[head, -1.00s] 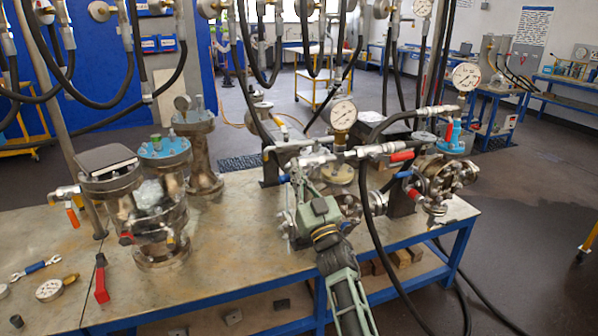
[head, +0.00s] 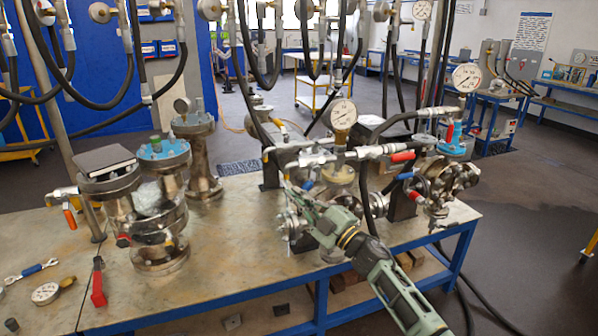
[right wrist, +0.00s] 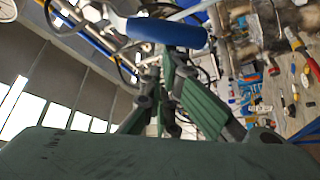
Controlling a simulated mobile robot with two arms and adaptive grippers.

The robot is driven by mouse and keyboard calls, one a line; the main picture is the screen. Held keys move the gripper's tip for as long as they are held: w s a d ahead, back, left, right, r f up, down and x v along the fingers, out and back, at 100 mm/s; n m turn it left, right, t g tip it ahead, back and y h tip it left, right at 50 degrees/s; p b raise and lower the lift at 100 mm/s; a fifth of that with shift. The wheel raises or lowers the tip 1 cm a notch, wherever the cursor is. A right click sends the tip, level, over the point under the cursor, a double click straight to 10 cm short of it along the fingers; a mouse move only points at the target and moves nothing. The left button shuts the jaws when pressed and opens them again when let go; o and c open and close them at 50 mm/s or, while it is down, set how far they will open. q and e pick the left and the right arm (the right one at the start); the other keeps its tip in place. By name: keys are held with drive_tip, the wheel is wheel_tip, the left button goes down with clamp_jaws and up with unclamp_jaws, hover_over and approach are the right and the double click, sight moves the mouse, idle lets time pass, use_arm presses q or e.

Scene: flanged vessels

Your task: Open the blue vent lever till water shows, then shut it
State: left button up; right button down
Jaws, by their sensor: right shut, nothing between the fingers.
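The blue vent lever (right wrist: 168,32) fills the upper middle of the right wrist view, a rounded blue grip lying crosswise just beyond my fingertips. My right gripper (right wrist: 162,62) is shut and empty, its green-padded fingers close to the lever; I cannot tell whether they touch it. In the head view my right gripper (head: 291,190) reaches in from the lower right to the left end of the piped vessel assembly (head: 335,180). A small blue patch (head: 307,185) shows beside its fingers, probably the lever. No water is visible. My left gripper is not in view.
Red-handled (head: 402,157) and second blue-handled (head: 404,176) valves sit right of the gripper. Black hoses (head: 367,200) hang close to my arm. Flanged vessels (head: 160,220), a wrench (head: 32,272) and a loose gauge (head: 45,293) occupy the bench's left. Its middle front (head: 235,250) is clear.

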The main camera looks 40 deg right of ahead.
drive_tip(key=shift+s+d+f+n+g+y+p, duration=0.2)
drive_tip(key=shift+d+f+n+g, duration=0.45)
drive_tip(key=shift+n, duration=0.65)
drive_tip(key=shift+s+d+f+n+g+y+p, duration=0.1)
drive_tip(key=shift+d+f+n+g+p, duration=0.2)
drive_tip(key=shift+d+f+n+g, duration=0.7)
drive_tip(key=shift+s+d+f+n+g+y+p, duration=0.15)
drive_tip(key=shift+d+n+g+p, duration=0.25)
drive_tip(key=shift+n, duration=1.2)
drive_tip(key=shift+a, duration=0.15)
